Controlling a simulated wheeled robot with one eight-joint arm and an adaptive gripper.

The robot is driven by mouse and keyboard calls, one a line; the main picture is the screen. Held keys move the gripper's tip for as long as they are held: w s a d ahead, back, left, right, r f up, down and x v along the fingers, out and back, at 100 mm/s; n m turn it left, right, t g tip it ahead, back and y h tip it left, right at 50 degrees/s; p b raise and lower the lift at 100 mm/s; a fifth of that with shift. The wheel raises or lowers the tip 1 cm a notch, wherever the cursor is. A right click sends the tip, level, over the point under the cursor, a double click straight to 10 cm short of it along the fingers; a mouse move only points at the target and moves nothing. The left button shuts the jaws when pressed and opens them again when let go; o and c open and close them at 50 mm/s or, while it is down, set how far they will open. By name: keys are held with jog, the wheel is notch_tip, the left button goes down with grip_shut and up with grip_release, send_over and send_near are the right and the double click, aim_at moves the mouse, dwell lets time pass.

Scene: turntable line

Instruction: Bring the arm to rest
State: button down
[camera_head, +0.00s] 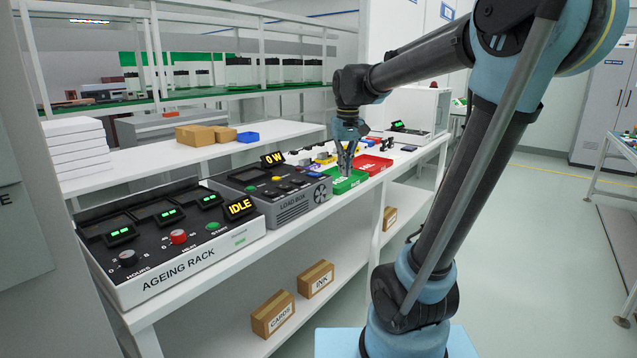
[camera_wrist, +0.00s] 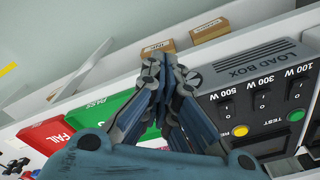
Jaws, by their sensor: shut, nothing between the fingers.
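My gripper (camera_head: 346,168) hangs at the end of my raised arm, above the green tray (camera_head: 338,187) on the bench. In the wrist view my gripper (camera_wrist: 162,80) is shut, with its fingers together and nothing between them. The green tray (camera_wrist: 100,108), marked PASS, lies to the left of the fingers there, and the load box (camera_wrist: 262,68) lies to the right. My arm reaches out from its column at the right of the head view, with the forearm stretched to the left over the bench.
A red tray (camera_head: 372,164) sits beyond the green one. The load box (camera_head: 286,205) and the ageing rack (camera_head: 165,245), reading IDLE, stand nearer on the bench. Cartons marked CARDS (camera_head: 273,314) and INK (camera_head: 316,279) are on the lower shelf.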

jog(key=s+d+f+m, duration=0.1)
jog(key=s+d+f, duration=0.2)
jog(key=s+f, duration=0.3)
jog(key=s+d+f+m+t, duration=0.1)
jog(key=s+d+f, duration=0.3)
jog(key=s+f, duration=0.3)
jog(key=s+d+f, duration=0.4)
jog(key=s+f, duration=0.2)
jog(key=s, duration=0.2)
jog(key=shift+f+m, duration=0.2)
jog(key=shift+m, duration=0.2)
jog(key=shift+w+f, duration=0.2)
jog(key=shift+w, duration=0.25)
jog(key=shift+s+d, duration=0.1)
